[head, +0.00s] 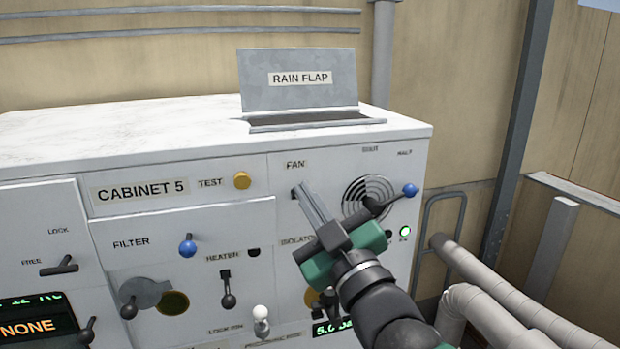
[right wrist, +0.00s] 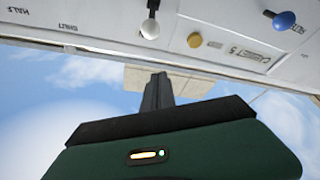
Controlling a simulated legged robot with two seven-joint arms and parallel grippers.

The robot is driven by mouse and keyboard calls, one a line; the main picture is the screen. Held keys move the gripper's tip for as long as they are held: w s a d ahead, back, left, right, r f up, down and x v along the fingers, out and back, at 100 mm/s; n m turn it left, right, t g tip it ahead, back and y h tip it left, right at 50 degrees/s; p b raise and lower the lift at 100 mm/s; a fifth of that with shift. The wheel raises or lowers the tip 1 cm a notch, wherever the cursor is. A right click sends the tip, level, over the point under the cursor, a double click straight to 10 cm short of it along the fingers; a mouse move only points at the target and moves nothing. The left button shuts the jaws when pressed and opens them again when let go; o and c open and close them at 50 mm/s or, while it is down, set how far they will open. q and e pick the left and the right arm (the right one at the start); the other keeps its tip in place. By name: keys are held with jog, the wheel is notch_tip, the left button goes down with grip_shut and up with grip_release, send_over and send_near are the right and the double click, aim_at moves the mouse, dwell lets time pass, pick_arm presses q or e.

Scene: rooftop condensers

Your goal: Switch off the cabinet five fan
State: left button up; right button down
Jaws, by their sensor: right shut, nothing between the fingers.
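The white cabinet (head: 60,150) carries a CABINET 5 label (head: 142,190). The FAN label (head: 295,165) is at the right of its front, above my right gripper's fingertips. A small dark part shows just under that label; the rest of whatever is there is hidden behind the fingers. My right gripper (head: 303,192) is shut and empty, its fingertips close to that spot. I cannot tell whether they touch it. In the right wrist view the shut fingers (right wrist: 157,90) point up toward a panel with a white knob (right wrist: 150,28). My left gripper is not in view.
Right of my fingers are a round vent (head: 368,192), a blue-knobbed lever (head: 410,190) and a lit lamp (head: 405,232). A yellow TEST button (head: 242,181), blue FILTER knob (head: 187,246) and heater lever (head: 228,298) are to the left. Pipes (head: 470,270) stand at right.

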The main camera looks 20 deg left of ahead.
jog(key=p+x, duration=0.4)
jog(key=x, duration=0.3)
jog(key=f, duration=0.1)
jog(key=d+f+p, duration=0.1)
jog(key=w+d+f, duration=0.1)
jog(key=shift+f+p, duration=0.3)
jog(key=shift+f, duration=0.05)
